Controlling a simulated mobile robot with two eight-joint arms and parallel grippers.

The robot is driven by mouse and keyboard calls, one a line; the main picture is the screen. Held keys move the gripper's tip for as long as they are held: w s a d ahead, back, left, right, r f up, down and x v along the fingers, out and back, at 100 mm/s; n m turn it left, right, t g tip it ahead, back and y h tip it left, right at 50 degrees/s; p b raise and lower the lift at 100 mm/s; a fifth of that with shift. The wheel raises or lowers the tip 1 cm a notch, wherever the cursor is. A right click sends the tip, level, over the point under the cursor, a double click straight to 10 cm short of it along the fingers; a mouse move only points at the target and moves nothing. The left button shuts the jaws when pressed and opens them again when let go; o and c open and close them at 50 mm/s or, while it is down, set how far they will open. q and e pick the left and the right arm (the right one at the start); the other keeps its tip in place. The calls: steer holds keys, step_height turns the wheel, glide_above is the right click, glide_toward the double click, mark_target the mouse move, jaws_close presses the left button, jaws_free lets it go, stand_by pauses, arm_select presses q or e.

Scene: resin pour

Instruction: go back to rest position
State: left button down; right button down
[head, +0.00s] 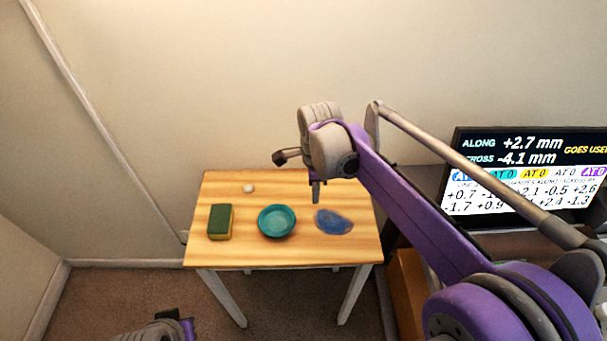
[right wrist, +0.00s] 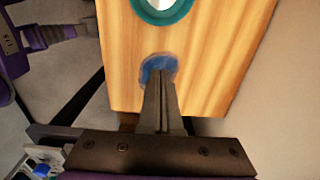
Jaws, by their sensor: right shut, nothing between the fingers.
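My right gripper (head: 316,194) is over the back right part of the small wooden table (head: 230,193). Its fingers are shut and empty, as the right wrist view also shows (right wrist: 160,95). Below it in the head view, a flat blue translucent piece (head: 334,221) lies on the table's right side. In the right wrist view the fingers partly cover this blue piece (right wrist: 158,66). Part of my left arm's end (head: 165,327) shows at the bottom edge of the head view; its fingers cannot be made out.
A teal bowl (head: 277,221) sits mid-table, with a green and yellow sponge (head: 221,222) to its left. A small white round thing (head: 248,188) lies at the back. A screen with numbers (head: 530,180) stands at right. A wall is behind the table.

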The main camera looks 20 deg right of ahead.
steer(key=s+d+r+n+t+p, duration=0.1)
steer(key=s+n+t+p, duration=0.4)
steer(key=s+n, duration=1.3)
steer(key=d+n+p, duration=0.1)
steer(key=n, duration=0.1)
steer(key=shift+s+n, duration=0.3)
steer(key=shift+s, duration=0.1)
